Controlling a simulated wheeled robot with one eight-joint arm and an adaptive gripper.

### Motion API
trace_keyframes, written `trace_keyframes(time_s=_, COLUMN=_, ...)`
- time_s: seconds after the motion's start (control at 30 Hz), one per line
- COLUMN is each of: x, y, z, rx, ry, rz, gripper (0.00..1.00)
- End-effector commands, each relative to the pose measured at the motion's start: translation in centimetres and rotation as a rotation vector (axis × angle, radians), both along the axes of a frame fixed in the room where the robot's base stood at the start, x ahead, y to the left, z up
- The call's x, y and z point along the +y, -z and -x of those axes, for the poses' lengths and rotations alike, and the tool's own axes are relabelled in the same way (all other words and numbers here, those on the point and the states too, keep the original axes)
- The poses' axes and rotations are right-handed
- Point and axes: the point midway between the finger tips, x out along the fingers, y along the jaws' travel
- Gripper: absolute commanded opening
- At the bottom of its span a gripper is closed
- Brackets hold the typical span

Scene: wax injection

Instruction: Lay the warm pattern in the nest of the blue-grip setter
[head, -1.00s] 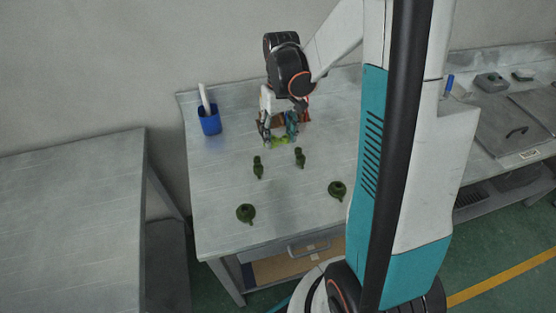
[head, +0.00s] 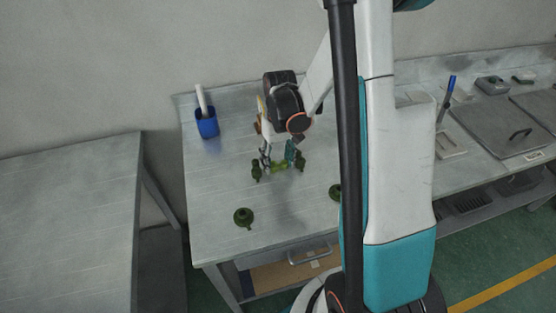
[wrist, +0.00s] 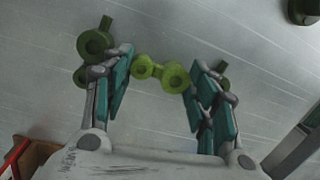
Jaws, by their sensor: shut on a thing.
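A bright yellow-green pattern (wrist: 160,72) with rounded lobes is between the fingers of my gripper (wrist: 160,88) in the wrist view. It also shows low over the bench in the head view (head: 279,167). My gripper (head: 278,160) is shut on it, between two dark green patterns, left (head: 255,170) and right (head: 300,162). In the wrist view the left one (wrist: 94,42) is partly behind a finger. At the lower left of the wrist view is a brown piece (wrist: 38,152) with a red bar.
Two more dark green pieces lie nearer the front, left (head: 243,217) and right (head: 335,192). A blue cup (head: 207,124) holding a white stick stands at the back left. A blue-handled tool (head: 450,87) stands on the right bench. The bench's left front is mostly bare.

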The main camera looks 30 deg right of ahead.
Motion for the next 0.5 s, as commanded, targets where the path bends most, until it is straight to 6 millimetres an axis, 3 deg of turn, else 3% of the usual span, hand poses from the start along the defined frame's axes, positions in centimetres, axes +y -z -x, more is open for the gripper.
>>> trace_keyframes(time_s=0.17, x=0.00, y=0.42, z=0.00, rx=0.000, ry=0.000, rz=0.000, gripper=0.36)
trace_keyframes(time_s=0.2, x=0.00, y=0.29, z=-0.01, rx=0.000, ry=0.000, rz=0.000, gripper=0.62)
trace_keyframes(time_s=0.5, x=0.00, y=0.24, z=0.00, rx=0.000, ry=0.000, rz=0.000, gripper=0.62)
